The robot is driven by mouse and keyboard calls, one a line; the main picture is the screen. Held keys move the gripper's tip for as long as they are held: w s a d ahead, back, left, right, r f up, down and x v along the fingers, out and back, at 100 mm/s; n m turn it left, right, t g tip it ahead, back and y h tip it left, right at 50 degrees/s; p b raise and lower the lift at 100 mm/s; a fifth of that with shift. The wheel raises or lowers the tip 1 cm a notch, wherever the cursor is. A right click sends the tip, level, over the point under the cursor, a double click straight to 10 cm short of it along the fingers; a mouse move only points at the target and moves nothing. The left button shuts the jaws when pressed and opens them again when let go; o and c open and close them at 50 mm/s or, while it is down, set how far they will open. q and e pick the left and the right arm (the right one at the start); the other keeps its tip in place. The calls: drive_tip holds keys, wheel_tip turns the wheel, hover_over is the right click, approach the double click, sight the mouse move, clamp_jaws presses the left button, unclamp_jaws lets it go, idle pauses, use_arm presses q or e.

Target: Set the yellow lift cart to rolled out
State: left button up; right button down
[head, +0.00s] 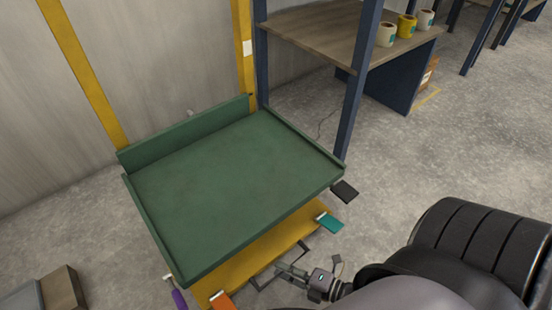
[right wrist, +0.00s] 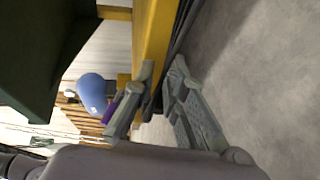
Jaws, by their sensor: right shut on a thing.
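The yellow lift cart (head: 262,262) stands in the middle of the head view, with an empty green platform (head: 225,180) on top. Its yellow front beam shows below the platform and, in the right wrist view, as a yellow bar (right wrist: 153,38). A thin dark handle sticks out in front of that beam; its dark bar (right wrist: 186,30) runs along the yellow one in the wrist view. My right gripper (head: 283,268) is shut on this handle, with its grey fingers (right wrist: 160,82) on either side. The pinched stretch is mostly hidden. My left gripper is out of view.
Black (head: 345,191), teal (head: 331,223), orange (head: 222,301) and purple (head: 179,299) tabs stick out around the cart. A blue-framed wooden shelf (head: 315,32) stands behind right. A brown box (head: 64,288) is at lower left. Concrete floor (head: 400,160) is clear to the right.

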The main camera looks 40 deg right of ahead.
drive_tip(key=shift+s, duration=0.5)
drive_tip(key=c, duration=1.6)
unclamp_jaws()
drive_tip(key=v, duration=1.2)
